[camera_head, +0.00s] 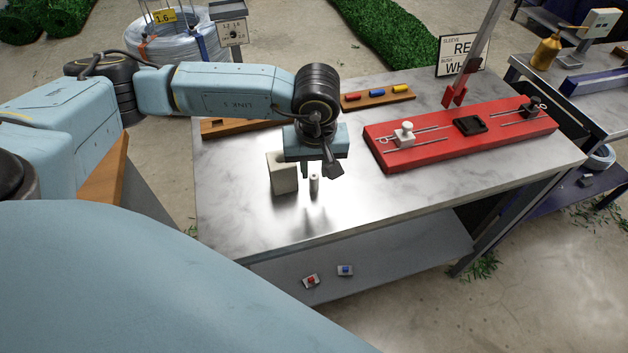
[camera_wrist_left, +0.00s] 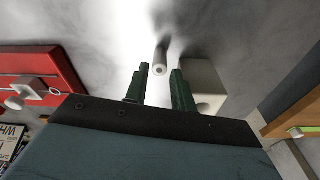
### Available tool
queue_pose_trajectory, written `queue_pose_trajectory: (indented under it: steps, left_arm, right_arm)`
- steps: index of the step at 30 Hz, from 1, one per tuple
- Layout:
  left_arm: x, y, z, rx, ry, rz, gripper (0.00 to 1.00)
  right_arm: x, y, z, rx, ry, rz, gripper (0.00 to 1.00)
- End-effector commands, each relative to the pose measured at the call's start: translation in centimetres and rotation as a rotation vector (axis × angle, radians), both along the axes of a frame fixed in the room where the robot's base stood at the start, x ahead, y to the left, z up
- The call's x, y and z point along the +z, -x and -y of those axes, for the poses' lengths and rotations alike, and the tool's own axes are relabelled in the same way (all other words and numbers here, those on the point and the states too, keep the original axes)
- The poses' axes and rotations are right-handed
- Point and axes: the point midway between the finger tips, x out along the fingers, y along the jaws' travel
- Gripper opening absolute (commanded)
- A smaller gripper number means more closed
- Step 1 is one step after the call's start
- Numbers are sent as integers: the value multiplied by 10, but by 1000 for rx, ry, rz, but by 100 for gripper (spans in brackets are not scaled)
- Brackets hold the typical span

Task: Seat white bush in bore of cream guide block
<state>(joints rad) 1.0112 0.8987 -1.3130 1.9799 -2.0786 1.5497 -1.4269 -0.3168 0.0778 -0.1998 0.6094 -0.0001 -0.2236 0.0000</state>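The white bush (camera_head: 314,184) is a small cylinder standing upright on the table. In the left wrist view the bush (camera_wrist_left: 161,60) shows a hole in its near end and lies between my fingertips in the picture. The cream guide block (camera_head: 283,178) stands just left of the bush, apart from it. In the wrist view the block (camera_wrist_left: 204,80) is at the right, partly hidden by a finger, with a small dark spot, perhaps its bore. My left gripper (camera_wrist_left: 160,71) is open and points down over the bush, touching neither finger visibly. My right gripper is not in view.
A red board (camera_head: 440,140) with sliding clamps lies at the table's right. A wooden strip with coloured pieces (camera_head: 378,97) lies at the back. A sign (camera_head: 460,57) stands behind. The table's front (camera_head: 360,205) is clear. A lower shelf (camera_head: 400,262) holds two small parts.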

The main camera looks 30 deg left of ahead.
Motion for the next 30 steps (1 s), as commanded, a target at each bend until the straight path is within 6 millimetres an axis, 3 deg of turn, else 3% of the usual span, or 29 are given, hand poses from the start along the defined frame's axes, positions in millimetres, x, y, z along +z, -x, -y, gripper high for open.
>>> queue_pose_trajectory:
  steps: [3,6,12,19,25,30]
  left_arm:
    - [-12,-1,-2,2,0,-4,25]
    - [-28,-3,-5,1,-1,-5,25]
    - [-50,-6,-7,0,0,-2,25]
    - [-51,-6,-7,0,1,-1,25]
    - [-51,-6,-7,0,1,0,0]
    - [-51,-6,-7,0,1,0,0]
  right_arm:
    - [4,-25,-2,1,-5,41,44]
    - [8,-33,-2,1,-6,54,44]
    - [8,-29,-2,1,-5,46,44]
    - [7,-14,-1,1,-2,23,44]
    - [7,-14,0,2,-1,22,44]
    - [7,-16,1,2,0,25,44]
